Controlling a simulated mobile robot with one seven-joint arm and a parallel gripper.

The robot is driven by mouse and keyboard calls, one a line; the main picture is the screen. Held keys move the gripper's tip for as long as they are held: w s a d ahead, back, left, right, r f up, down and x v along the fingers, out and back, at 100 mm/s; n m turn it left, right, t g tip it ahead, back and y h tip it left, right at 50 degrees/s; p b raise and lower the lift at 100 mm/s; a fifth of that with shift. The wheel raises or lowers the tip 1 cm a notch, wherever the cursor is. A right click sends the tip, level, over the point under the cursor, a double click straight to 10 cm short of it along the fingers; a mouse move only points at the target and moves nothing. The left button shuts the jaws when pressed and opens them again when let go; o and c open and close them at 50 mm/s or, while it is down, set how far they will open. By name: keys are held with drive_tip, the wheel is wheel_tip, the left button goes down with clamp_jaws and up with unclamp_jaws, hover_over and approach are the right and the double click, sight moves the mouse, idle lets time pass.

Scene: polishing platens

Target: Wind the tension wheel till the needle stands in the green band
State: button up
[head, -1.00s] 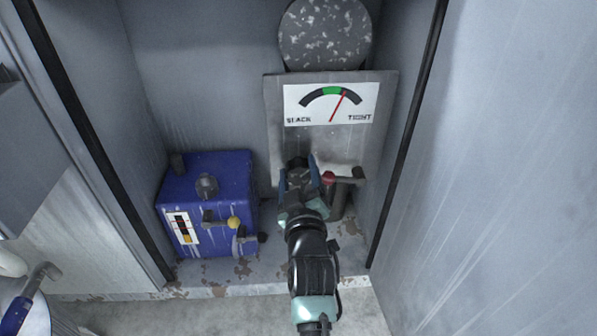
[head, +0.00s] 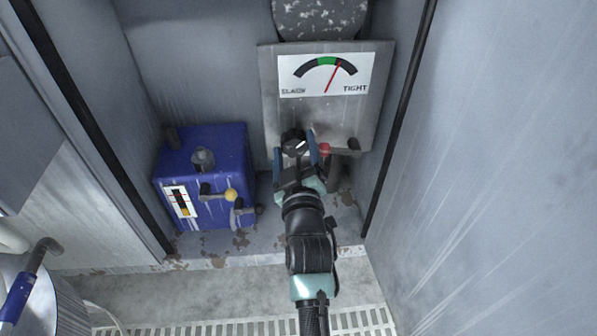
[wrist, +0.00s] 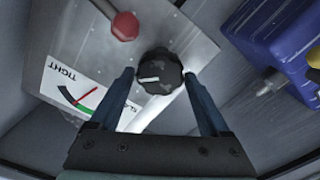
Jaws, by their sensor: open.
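The tension wheel, a black ridged knob with a white mark (head: 293,141), sits on a grey metal plate (head: 358,112). It also shows in the wrist view (wrist: 160,72). Above it is a white dial (head: 350,87) with a red needle (head: 333,77). The needle points just right of the green band (head: 327,61), into the dark part on the TIGHT side. My gripper (head: 296,146) is open, its fingers on either side of the knob. In the wrist view the fingertips (wrist: 158,78) flank the knob; whether they touch it is unclear.
A red-knobbed lever (head: 340,151) stands close to the right of my gripper. A blue box (head: 222,150) with a yellow-knobbed lever (head: 230,195) stands at the left. Cabinet walls close in on both sides. A dark speckled disc (head: 320,18) is above the plate.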

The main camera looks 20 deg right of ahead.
drive_tip(key=p+v, duration=0.4)
drive_tip(key=v, duration=0.7)
drive_tip(key=shift+s, duration=0.3)
drive_tip(key=shift+a, duration=0.1)
drive_tip(key=w+a+r+t+y+p, duration=0.1)
drive_tip(key=a+r+t+p, duration=0.1)
drive_tip(key=r, duration=0.9)
drive_tip(key=w+a+r+t+p, duration=0.1)
drive_tip(key=w+a+r+p, duration=0.15)
drive_tip(key=r, duration=0.85)
drive_tip(key=w+a+r+t+y+p, duration=0.1)
drive_tip(key=a+r+t+p, duration=0.15)
drive_tip(key=r, duration=0.75)
drive_tip(key=s+a+r+m+t+y+p, duration=0.1)
drive_tip(key=s+a+r+t+p, duration=0.3)
drive_tip(key=r, duration=0.8)
drive_tip(key=s+a+r+m+g+y+p, duration=0.15)
drive_tip(key=s+r, duration=0.35)
drive_tip(key=r, duration=0.6)
drive_tip(key=s+a+r+m+t+y+p, duration=0.1)
drive_tip(key=s+a+r+t+p, duration=0.3)
drive_tip(key=r, duration=0.8)
wheel_tip(320, 180, up, 35)
drive_tip(key=d+g+p, duration=0.1)
drive_tip(key=g+p, duration=0.1)
drive_tip(key=p, duration=3.2)
drive_tip(key=shift+d+f+p, duration=0.15)
drive_tip(key=shift+d+p, duration=0.2)
drive_tip(key=shift+n+h, duration=0.25)
